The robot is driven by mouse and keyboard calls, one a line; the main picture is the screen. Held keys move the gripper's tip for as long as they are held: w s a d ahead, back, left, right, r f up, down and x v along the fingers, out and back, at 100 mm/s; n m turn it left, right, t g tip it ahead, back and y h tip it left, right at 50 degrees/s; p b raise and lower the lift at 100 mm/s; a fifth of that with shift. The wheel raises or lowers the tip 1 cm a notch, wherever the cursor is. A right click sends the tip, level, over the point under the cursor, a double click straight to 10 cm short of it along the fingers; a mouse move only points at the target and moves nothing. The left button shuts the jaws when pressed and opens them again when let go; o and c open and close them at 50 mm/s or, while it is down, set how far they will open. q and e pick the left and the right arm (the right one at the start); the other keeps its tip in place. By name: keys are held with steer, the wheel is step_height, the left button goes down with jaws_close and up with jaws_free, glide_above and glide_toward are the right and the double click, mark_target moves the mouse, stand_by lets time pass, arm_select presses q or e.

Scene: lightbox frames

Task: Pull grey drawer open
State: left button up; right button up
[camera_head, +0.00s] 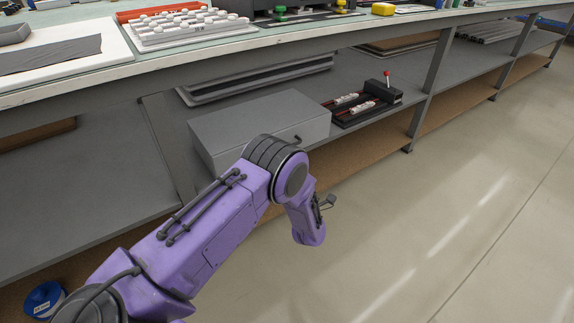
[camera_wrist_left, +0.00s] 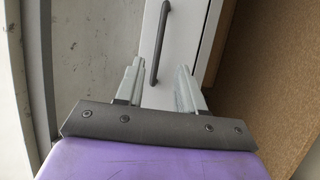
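A grey drawer box (camera_head: 255,118) sits on the lower shelf under the bench in the head view. Part of its front is hidden behind my purple left arm. In the left wrist view the pale drawer front (camera_wrist_left: 193,30) carries a long dark bar handle (camera_wrist_left: 161,42). My left gripper (camera_wrist_left: 160,66) is open, its two grey fingers apart on either side of the handle's lower part in the picture. No finger visibly touches the handle; the depth between them is hard to tell. The drawer looks shut. My right gripper is not in view.
A black rack with white-and-red pieces (camera_head: 362,105) stands right of the drawer box. A grey shelf post (camera_head: 428,85) rises beyond it. A blue tape roll (camera_head: 44,299) lies at lower left. The pale floor (camera_head: 440,220) in front is clear.

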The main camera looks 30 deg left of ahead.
arm_select(q)
steer(key=b+x, duration=0.2)
steer(key=x, duration=0.8)
steer(key=shift+s, duration=0.1)
jaws_close()
